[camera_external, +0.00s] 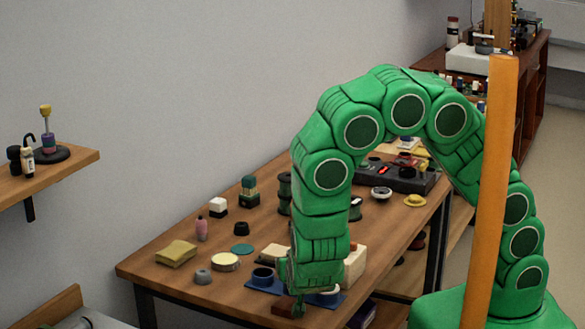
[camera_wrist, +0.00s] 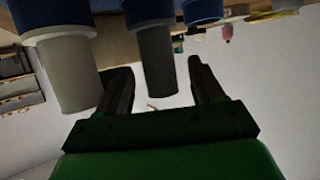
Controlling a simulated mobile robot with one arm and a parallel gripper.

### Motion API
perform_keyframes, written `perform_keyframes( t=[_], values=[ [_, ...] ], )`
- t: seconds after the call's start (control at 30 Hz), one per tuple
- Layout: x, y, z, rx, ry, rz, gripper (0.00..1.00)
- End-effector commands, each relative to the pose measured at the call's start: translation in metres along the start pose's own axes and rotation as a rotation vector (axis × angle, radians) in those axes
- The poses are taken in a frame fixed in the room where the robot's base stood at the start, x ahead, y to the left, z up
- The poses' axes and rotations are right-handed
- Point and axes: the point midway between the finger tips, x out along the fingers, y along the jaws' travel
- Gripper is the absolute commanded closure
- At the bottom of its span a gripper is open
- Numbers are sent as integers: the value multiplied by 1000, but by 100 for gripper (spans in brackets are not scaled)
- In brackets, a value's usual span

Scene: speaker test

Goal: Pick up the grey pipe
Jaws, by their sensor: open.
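In the wrist view, which appears upside down, a dark grey cylinder (camera_wrist: 158,82) with a blue collar shows between the two fingers of my gripper (camera_wrist: 156,66). It looks like the grey pipe. The fingers are apart with a gap on each side of it; I cannot tell how deep it sits between them. A paler grey cylinder (camera_wrist: 66,82), also with a blue collar, stands to the left, outside the fingers. In the external view my gripper (camera_external: 290,304) is low at the table's front edge, and I cannot make out the pipe there.
An orange post (camera_external: 490,190) stands in front of my arm at the right.

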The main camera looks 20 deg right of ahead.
Motion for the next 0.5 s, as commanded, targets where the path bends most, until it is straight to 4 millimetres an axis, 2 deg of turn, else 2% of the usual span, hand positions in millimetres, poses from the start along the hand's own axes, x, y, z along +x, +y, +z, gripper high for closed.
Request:
perform_keyframes(
  t=[0.23, 0.5],
  values=[
    [20, 1, 1, -1, 0, 2, 33],
    [24, 0, 1, 0, 0, 0, 33]
  ],
)
